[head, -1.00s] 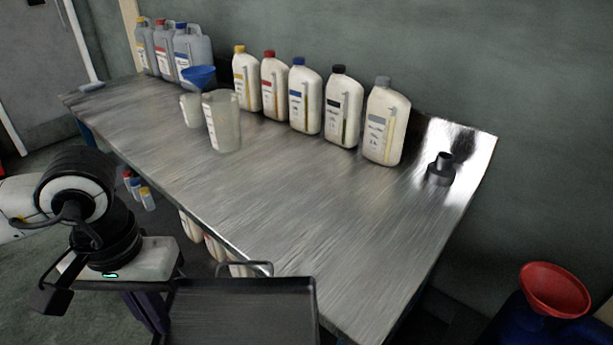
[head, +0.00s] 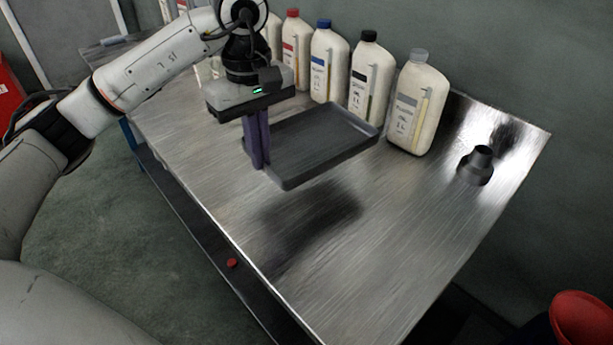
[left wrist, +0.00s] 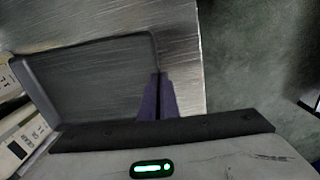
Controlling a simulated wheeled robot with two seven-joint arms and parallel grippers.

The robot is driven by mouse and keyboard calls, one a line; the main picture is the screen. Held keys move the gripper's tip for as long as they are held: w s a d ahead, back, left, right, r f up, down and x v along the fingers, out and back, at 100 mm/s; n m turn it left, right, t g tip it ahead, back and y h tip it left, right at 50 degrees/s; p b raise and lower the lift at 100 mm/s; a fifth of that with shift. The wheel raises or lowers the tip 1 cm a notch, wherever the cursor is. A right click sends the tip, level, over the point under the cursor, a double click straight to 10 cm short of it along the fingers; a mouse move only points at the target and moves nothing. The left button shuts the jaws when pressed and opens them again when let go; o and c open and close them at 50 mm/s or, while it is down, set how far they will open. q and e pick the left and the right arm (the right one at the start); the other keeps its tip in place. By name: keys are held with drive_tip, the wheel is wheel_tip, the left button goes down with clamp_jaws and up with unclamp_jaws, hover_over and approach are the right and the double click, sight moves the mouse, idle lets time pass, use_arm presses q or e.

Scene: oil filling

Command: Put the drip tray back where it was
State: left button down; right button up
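The drip tray (head: 325,140) is a dark grey shallow rectangular tray. My left gripper (head: 259,163) is shut on its left edge and holds it above the metal table, with a shadow on the tabletop below. The tray is close in front of the white bottles. In the left wrist view the drip tray (left wrist: 85,80) fills the left part, with its rim at the purple fingers of the left gripper (left wrist: 157,85). My right gripper is not in view.
Several white bottles, including a grey-capped one (head: 418,105), line the back. A black fitting (head: 477,163) stands at the right. A red funnel (head: 583,318) is at the lower right. A red cap (head: 232,263) lies below the table's left edge.

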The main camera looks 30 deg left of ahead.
use_arm(q)
drive_tip(key=shift+n, duration=0.5)
drive_tip(key=f, duration=0.9)
drive_tip(key=shift+w+a+f, duration=0.2)
drive_tip(key=shift+a+f, duration=0.15)
drive_tip(key=shift+a, duration=0.05)
drive_tip(key=shift+f+b, duration=0.1)
drive_tip(key=shift+b, duration=0.2)
drive_tip(key=c, duration=2.5)
unclamp_jaws()
drive_tip(key=shift+f, duration=0.1)
drive_tip(key=o, duration=0.5)
wheel_tip(320, 180, up, 12)
drive_tip(key=shift+s+r+p, duration=0.1)
drive_tip(key=shift+r+p, duration=0.15)
drive_tip(key=shift+p, duration=0.4)
